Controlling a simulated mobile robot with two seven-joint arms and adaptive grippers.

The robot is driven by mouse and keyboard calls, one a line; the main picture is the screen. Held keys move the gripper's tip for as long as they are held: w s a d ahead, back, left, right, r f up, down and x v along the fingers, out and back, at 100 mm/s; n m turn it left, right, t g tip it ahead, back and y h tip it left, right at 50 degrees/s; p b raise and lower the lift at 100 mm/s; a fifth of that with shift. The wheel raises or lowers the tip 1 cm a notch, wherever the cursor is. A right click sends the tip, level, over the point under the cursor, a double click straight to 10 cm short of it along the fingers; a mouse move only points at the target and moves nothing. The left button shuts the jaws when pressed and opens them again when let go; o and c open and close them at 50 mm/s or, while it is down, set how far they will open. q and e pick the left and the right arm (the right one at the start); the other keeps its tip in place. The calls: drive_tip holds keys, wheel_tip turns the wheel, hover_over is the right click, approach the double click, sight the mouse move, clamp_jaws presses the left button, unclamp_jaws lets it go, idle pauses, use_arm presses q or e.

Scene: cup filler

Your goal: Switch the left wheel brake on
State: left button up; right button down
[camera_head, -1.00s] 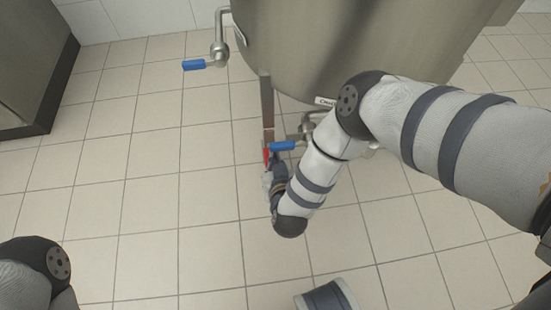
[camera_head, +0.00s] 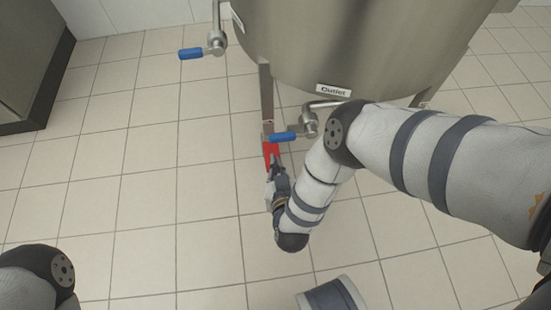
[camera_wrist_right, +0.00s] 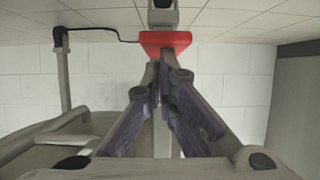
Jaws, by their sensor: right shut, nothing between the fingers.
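The wheel brake is a red lever (camera_head: 270,151) at the foot of the tank's left front leg (camera_head: 266,95). In the right wrist view the red lever (camera_wrist_right: 165,41) is a flat wedge at top centre, just beyond the fingertips. My right gripper (camera_head: 274,164) is shut and empty, close to the red lever on its near side. In the right wrist view its fingertips (camera_wrist_right: 170,58) overlap the lever's edge; I cannot tell whether they touch. The wheel itself is mostly hidden. My left gripper is out of view.
A steel tank (camera_head: 350,45) stands above the lever. A blue-handled outlet valve (camera_head: 283,137) hangs just above my right gripper. Another blue-handled valve (camera_head: 190,53) sticks out at upper left. A dark-based steel cabinet (camera_head: 30,70) stands far left. The tiled floor (camera_head: 150,200) between is clear.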

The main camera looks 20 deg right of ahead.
drive_tip(key=f, duration=0.1)
drive_tip(key=f+b, duration=0.1)
drive_tip(key=f, duration=0.1)
drive_tip(key=shift+s+a+f+b, duration=0.1)
drive_tip(key=shift+s+f+b, duration=0.2)
drive_tip(key=shift+f, duration=0.05)
drive_tip(key=shift+s+f, duration=0.1)
drive_tip(key=shift+f, duration=0.05)
idle(0.4)
